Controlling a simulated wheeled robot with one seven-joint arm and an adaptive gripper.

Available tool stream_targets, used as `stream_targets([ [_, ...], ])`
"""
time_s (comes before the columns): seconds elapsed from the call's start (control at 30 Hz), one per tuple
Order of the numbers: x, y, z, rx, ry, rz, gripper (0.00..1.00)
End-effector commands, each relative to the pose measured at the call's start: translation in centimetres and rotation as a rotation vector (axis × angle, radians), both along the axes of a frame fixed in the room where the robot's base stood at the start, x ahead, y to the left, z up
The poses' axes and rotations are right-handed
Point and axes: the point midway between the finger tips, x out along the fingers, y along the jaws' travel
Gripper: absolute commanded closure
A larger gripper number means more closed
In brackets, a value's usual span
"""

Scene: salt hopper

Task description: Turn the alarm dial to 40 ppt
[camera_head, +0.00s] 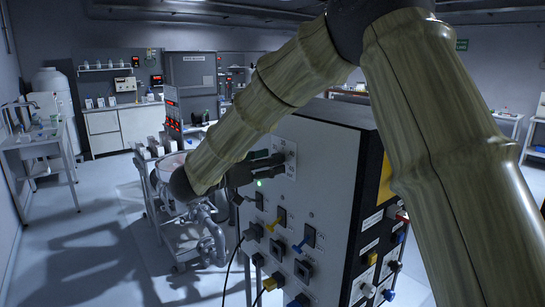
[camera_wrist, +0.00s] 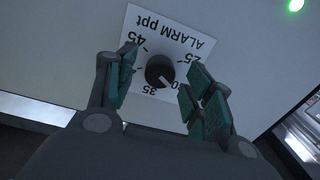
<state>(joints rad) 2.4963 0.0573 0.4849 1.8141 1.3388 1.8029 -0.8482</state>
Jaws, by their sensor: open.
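The alarm dial (camera_wrist: 160,71) is a round dark knob on a white "ALARM ppt" plate (camera_wrist: 183,34), upside down in the wrist view. Its pale mark points to the lower right, near a partly covered number that looks like 30. The numbers 25, 35 and 45 show; 40 is not visible, with my left finger over that side. My gripper (camera_wrist: 162,64) is open, its green-padded fingers on either side of the dial. Contact cannot be told. In the head view my gripper (camera_head: 264,166) is at the plate (camera_head: 290,155), and the knob is hidden.
The panel is the pale front of a cabinet (camera_head: 318,145). A green light (camera_wrist: 295,5) glows near the plate. Several switches and plugs, one a blue lever (camera_head: 304,241), stick out below. A glass and metal vessel (camera_head: 205,240) stands left of the cabinet, close to my arm.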

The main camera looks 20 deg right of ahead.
Motion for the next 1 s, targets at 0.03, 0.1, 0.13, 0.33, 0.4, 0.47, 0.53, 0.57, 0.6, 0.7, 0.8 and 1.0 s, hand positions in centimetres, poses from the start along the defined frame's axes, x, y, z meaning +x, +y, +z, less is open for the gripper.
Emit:
stream_targets([
  [0.03,0.16,-0.5,0.14,0.001,0.0,-0.001,0.48],
  [0.1,0.35,-0.92,0.11,0.0,0.0,0.0,0.48],
  [0.13,0.41,-1.04,0.09,0.0,0.0,0.0,0.48],
  [0.33,0.56,-1.36,-0.01,0.0,-0.001,0.001,0.48],
  [0.4,0.56,-1.36,-0.02,0.0,-0.001,0.001,0.48],
  [0.47,0.55,-1.36,-0.02,0.0,0.0,0.001,0.48],
  [0.53,0.55,-1.36,-0.02,0.0,0.0,0.001,0.53],
  [0.57,0.55,-1.36,-0.02,0.0,0.0,0.001,0.59],
  [0.6,0.55,-1.36,-0.02,0.0,0.0,0.001,0.66],
  [0.7,0.55,-1.36,-0.02,0.0,0.0,0.001,0.84],
  [0.8,0.55,-1.35,-0.02,0.0,0.0,0.001,0.94],
  [1.0,0.55,-1.35,-0.12,0.004,-0.011,0.001,0.94],
])
